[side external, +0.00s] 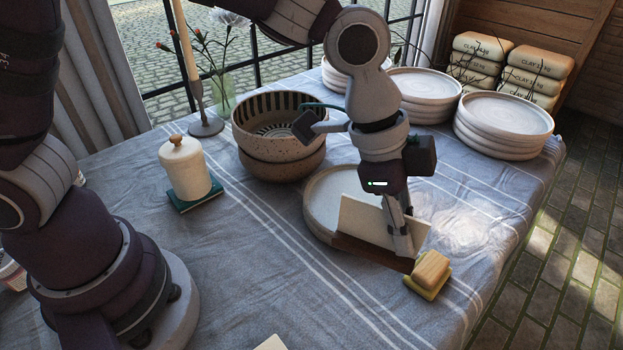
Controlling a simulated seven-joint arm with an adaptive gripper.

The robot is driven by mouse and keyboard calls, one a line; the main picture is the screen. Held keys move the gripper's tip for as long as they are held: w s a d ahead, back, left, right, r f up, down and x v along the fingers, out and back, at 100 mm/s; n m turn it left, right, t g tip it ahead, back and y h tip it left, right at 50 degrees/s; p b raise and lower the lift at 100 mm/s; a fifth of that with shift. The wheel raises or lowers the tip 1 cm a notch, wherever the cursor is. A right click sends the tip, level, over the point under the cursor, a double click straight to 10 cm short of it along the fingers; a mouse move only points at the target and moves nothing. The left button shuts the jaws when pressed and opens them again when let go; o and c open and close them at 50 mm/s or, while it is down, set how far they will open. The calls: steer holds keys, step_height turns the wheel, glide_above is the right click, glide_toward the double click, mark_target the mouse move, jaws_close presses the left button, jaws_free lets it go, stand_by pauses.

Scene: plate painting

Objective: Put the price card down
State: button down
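The price card (363,220) is a blank cream card upright in a dark brown wooden base (372,252). The fingers appear closed on the card. Whether the base touches the cloth or hangs just above it is hard to tell.
A wooden block on a yellow pad (428,290) lies close to the base's right end. Patterned bowls (280,165), a lidded jar (186,170), a candle holder (204,122) and plate stacks (503,125) stand farther back. The front middle cloth (290,285) is mostly clear.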

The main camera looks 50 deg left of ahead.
steer(key=s+d+f+m+g, duration=0.2)
steer(key=s+d+m, duration=0.2)
steer(key=s+d, duration=0.1)
steer(key=shift+h, duration=0.4)
step_height(320, 180, down, 10)
steer(key=shift+r, duration=0.1)
steer(key=c, duration=1.2)
jaws_free()
steer(key=shift+c, duration=0.2)
